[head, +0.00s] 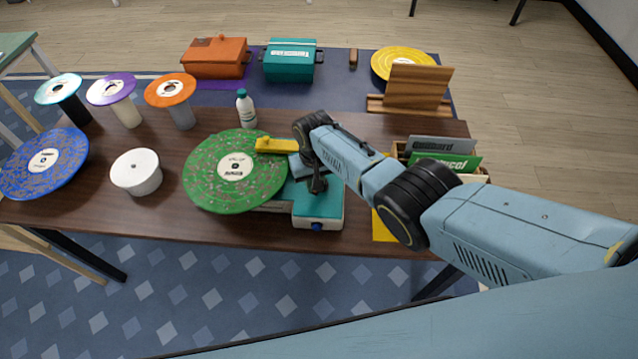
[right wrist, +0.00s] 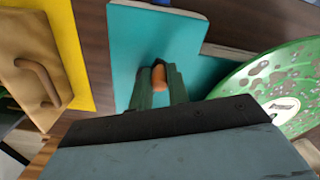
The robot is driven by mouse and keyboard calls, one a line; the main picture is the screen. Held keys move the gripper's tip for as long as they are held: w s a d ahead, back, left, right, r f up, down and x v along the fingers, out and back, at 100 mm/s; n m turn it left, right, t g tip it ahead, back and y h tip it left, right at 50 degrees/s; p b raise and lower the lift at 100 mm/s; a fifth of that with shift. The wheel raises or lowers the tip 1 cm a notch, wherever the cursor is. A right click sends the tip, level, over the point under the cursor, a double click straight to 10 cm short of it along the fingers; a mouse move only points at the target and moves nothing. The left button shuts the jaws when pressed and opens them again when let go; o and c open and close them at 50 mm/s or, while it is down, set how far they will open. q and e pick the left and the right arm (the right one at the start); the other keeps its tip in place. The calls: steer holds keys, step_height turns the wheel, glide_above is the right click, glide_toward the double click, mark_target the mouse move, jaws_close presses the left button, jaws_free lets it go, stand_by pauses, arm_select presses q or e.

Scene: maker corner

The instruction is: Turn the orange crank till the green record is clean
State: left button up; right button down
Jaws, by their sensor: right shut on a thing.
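The green record (head: 225,185) lies flat on the teal record cleaner (head: 320,208), with greyish-brown blotches over its surface and a pale label. It also shows in the right wrist view (right wrist: 285,85), still blotched. A yellow arm (head: 275,145) reaches over the record's upper right edge. The orange crank (right wrist: 158,76) shows as a knob between my right fingers in the right wrist view; in the head view my gripper hides it. My right gripper (head: 317,184) comes down over the cleaner and is shut on the crank knob. My left gripper is out of view.
A white bottle (head: 245,108) stands behind the record. A white cylinder (head: 136,172) and a blotched blue record (head: 43,165) are to the left, with several records on stands behind. A record crate (head: 398,152) and wooden rack (head: 415,92) are to the right.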

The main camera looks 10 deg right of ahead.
steer(key=m, duration=0.2)
steer(key=w+a+m+b, duration=0.1)
steer(key=m, duration=0.1)
steer(key=shift+w+b, duration=0.15)
steer(key=shift+b, duration=0.15)
steer(key=shift+w+a+r+m+b, duration=0.1)
steer(key=shift+w+m+b, duration=0.25)
steer(key=shift+m, duration=0.65)
steer(key=shift+w+a+m+b, duration=0.1)
steer(key=shift+w+m+b, duration=0.2)
steer(key=shift+m, duration=0.7)
steer(key=c, duration=1.3)
jaws_free()
steer(key=shift+s, duration=0.1)
steer(key=shift+c, duration=0.2)
step_height(320, 180, up, 13)
steer(key=p, duration=0.5)
steer(key=shift+r+p, duration=0.15)
steer(key=shift+p, duration=0.15)
